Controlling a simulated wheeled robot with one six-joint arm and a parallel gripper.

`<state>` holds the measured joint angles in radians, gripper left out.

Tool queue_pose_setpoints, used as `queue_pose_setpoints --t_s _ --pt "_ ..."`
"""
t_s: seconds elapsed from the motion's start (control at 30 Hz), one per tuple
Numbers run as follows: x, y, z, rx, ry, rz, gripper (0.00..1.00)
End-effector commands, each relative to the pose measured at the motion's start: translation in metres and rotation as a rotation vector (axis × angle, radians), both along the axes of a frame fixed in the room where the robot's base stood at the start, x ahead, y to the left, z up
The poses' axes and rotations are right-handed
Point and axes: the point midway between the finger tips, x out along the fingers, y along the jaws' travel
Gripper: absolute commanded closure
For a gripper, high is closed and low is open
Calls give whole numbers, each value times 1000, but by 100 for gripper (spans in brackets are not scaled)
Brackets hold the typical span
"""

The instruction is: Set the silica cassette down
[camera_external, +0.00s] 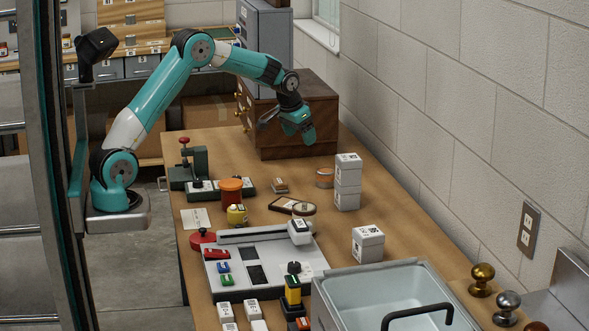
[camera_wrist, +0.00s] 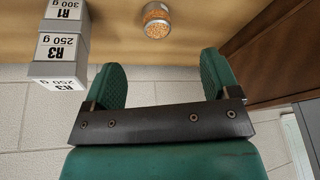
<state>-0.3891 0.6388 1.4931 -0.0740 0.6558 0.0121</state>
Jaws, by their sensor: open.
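A small round clear container of orange beads with a metal rim, which looks like the silica cassette (camera_wrist: 156,20), rests on the wooden table. In the external view the cassette (camera_external: 324,178) sits just left of a stack of white blocks and in front of the wooden cabinet. My gripper (camera_external: 300,132) is above the table, in front of the cabinet and behind the cassette. In the wrist view my gripper's green fingers (camera_wrist: 163,80) are spread apart with nothing between them. The cassette is beyond the fingertips and is not touched.
The stacked white blocks (camera_external: 347,187) stand close beside the cassette; they also show in the wrist view (camera_wrist: 58,47). The wooden cabinet (camera_external: 322,119) stands behind. A lone block (camera_external: 368,244), a grey panel device (camera_external: 297,258) and a grey basin (camera_external: 330,279) occupy the front.

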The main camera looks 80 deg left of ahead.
Motion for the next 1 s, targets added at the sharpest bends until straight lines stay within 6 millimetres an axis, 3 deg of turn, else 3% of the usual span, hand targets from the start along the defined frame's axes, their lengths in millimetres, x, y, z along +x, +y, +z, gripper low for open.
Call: queue_pose_setpoints --t_s 0.03,0.2,0.4,0.5,0.6,0.7,1.0 --pt "-27 -11 21 12 16 18 18" --pt "-142 -46 62 58 102 96 18" --pt "-277 -76 71 111 189 180 18" --pt "-323 -84 66 129 219 208 18" --pt "-350 -88 61 141 238 225 18" --pt "-361 -90 59 145 246 232 18" --pt "-362 -90 61 145 247 232 18"
